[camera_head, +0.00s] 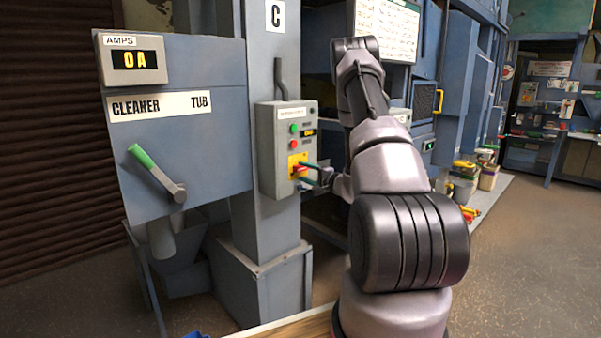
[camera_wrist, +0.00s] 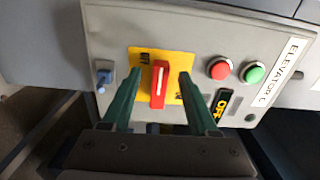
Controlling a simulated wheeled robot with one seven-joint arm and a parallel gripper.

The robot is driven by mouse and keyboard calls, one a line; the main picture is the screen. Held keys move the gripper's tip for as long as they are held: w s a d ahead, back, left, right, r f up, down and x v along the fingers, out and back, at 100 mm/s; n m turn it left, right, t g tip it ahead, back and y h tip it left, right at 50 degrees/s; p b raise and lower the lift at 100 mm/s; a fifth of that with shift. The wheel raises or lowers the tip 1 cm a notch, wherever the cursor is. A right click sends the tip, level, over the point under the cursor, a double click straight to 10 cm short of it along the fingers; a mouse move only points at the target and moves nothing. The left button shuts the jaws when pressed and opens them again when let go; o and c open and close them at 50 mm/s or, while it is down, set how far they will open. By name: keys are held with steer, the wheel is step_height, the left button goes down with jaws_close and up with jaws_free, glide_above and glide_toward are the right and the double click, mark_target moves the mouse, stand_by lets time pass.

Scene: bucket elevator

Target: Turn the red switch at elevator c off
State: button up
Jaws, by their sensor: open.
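The red switch (camera_wrist: 158,86) is a red rotary handle with a white line on a yellow plate (camera_wrist: 140,60). It sits on the grey elevator C control box (camera_head: 267,140), mounted on the column under the "C" sign (camera_head: 275,15). In the wrist view the handle stands about upright, between my gripper's (camera_wrist: 157,80) two green fingers. The fingers are apart, one on each side of the handle, with gaps showing. In the head view my gripper (camera_head: 310,170) is at the box's lower right, partly covering the switch. A small display (camera_wrist: 223,106) reads "OFF".
Red (camera_wrist: 219,68) and green (camera_wrist: 254,73) push buttons sit beside the switch, close to the right finger. A small blue toggle (camera_wrist: 104,78) is on the left. The cleaner tub box (camera_head: 185,140) with a green-handled lever (camera_head: 155,170) stands left of the column.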

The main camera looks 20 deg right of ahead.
steer(key=v, duration=0.8)
steer(key=s+a+r+n+g+y, duration=0.35)
steer(key=s+a+r+g, duration=0.25)
steer(key=a+r, duration=0.4)
steer(key=s+a+r+n+g+y, duration=0.3)
steer(key=s+a+r+n+g, duration=0.4)
steer(key=a, duration=0.6)
steer(key=s+a+r+g+h, duration=0.1)
steer(key=s+r+h, duration=0.1)
steer(key=s, duration=0.3)
steer(key=s+a+r+h, duration=0.2)
steer(key=s, duration=0.4)
steer(key=s+d+r+t+h, duration=0.4)
steer(key=s+d+r+h, duration=0.1)
steer(key=s+h, duration=0.1)
steer(key=shift+s+d+m+h, duration=0.25)
steer(key=shift+s+m+h, duration=0.1)
steer(key=shift+s+m, duration=0.1)
